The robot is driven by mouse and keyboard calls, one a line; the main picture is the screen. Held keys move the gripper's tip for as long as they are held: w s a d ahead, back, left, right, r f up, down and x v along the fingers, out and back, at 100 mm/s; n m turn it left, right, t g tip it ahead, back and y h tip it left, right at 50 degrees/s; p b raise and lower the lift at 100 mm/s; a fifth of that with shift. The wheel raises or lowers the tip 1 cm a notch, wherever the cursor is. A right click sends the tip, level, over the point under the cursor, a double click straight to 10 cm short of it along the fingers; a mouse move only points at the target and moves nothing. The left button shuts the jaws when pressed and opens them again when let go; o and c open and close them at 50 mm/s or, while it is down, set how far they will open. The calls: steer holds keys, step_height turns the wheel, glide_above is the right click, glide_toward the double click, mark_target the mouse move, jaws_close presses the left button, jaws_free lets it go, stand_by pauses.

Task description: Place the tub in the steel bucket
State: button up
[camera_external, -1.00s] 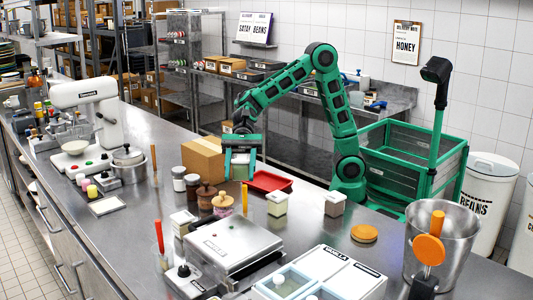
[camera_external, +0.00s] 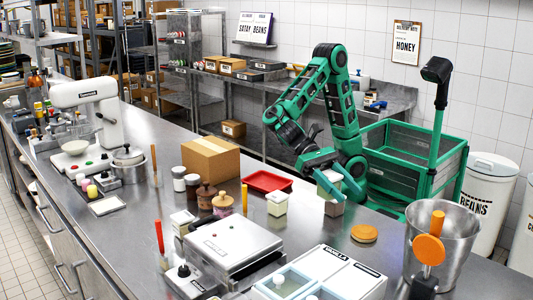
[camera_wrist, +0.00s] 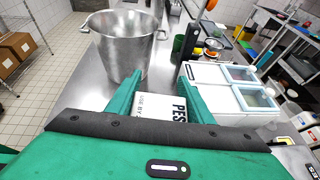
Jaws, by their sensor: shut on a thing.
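My gripper (camera_external: 330,176) is shut on a small pale tub (camera_external: 328,184), held above the counter. In the wrist view my gripper's green fingers (camera_wrist: 158,95) are on both sides of the tub (camera_wrist: 150,106), whose white label reads "PES", the rest cut off. The steel bucket (camera_external: 450,250) stands upright at the right end of the counter, right of and nearer the camera than my gripper. In the wrist view the bucket (camera_wrist: 120,48) is beyond the fingers, up and to the left, and apart from the tub.
Two similar tubs stand on the counter: one (camera_external: 277,205) near the red tray (camera_external: 267,181), one (camera_external: 335,207) just below the held tub. An orange disc (camera_external: 364,233) lies toward the bucket. An orange-topped stand (camera_external: 429,250) is in front of the bucket. A white-lidded container box (camera_external: 345,275) lies left of it.

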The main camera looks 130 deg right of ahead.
step_height(320, 180, down, 5)
steer(key=shift+w+d+f, duration=0.1)
steer(key=shift+f, duration=0.1)
steer(key=w+d+f, duration=0.2)
steer(key=d, duration=0.1)
steer(key=w+d+f, duration=0.2)
steer(key=w+d, duration=0.1)
steer(key=w+d+f, duration=0.2)
steer(key=f, duration=0.1)
steer(key=shift+w+d, duration=0.35)
steer(key=shift+d, duration=0.05)
steer(key=shift+f, duration=1.8)
steer(key=shift+f, duration=0.15)
steer(key=o, duration=1.1)
steer(key=shift+o, duration=0.2)
steer(key=v, duration=0.3)
steer(key=shift+r, duration=0.35)
steer(key=shift+o, duration=0.5)
step_height(320, 180, up, 6)
